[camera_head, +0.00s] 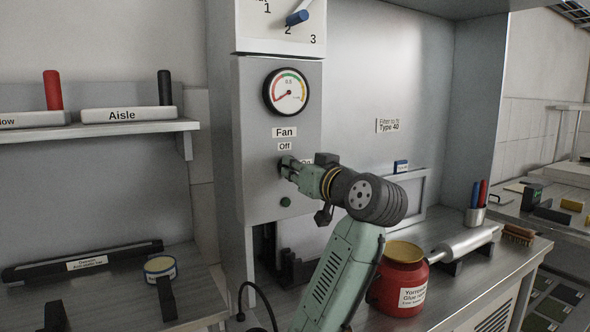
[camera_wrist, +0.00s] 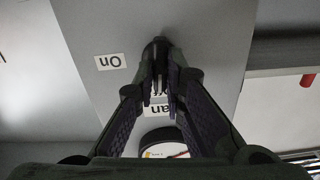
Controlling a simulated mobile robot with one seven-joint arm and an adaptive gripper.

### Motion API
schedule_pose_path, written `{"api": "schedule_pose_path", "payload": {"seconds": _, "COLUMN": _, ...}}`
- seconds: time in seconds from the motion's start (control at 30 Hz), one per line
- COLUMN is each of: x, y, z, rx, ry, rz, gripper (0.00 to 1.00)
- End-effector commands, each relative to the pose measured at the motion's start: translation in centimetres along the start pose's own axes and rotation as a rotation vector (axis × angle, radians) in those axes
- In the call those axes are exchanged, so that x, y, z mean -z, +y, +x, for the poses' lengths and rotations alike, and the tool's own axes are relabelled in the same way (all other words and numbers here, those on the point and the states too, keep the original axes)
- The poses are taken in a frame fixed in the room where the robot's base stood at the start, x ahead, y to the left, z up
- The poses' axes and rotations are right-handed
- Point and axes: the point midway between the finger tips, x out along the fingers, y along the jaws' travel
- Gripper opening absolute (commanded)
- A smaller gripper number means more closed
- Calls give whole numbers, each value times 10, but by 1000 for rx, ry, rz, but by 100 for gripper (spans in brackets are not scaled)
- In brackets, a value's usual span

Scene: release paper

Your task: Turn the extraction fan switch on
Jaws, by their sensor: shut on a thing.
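The extraction fan switch is on the grey control panel (camera_head: 255,150), below the "Fan" label (camera_head: 284,132) and the "Off" label (camera_head: 285,146). My gripper (camera_head: 287,164) reaches it from the right, and its fingers are shut on the switch, mostly hiding it. The "On" label (camera_head: 306,162) is partly covered by my gripper. In the wrist view the fingertips (camera_wrist: 161,78) meet on a small dark part of the switch (camera_wrist: 158,46), and the "On" label (camera_wrist: 110,61) shows upside down beside them. I cannot clearly tell which way the switch points.
A round gauge (camera_head: 287,91) is above the switch and a small green button (camera_head: 286,202) below. A red glue jar (camera_head: 402,283) stands close to my arm on the bench. A metal roller (camera_head: 466,244) lies to its right. A shelf (camera_head: 100,129) is at left.

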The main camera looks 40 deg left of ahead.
Motion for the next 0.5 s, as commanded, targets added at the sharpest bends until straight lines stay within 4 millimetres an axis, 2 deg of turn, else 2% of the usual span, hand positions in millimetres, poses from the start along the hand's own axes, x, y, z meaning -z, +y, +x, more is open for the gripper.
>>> {"api": "schedule_pose_path", "payload": {"seconds": 0.5, "x": -1, "y": 3, "z": 0, "rx": -1, "ry": 0, "rz": 453, "gripper": 0}}
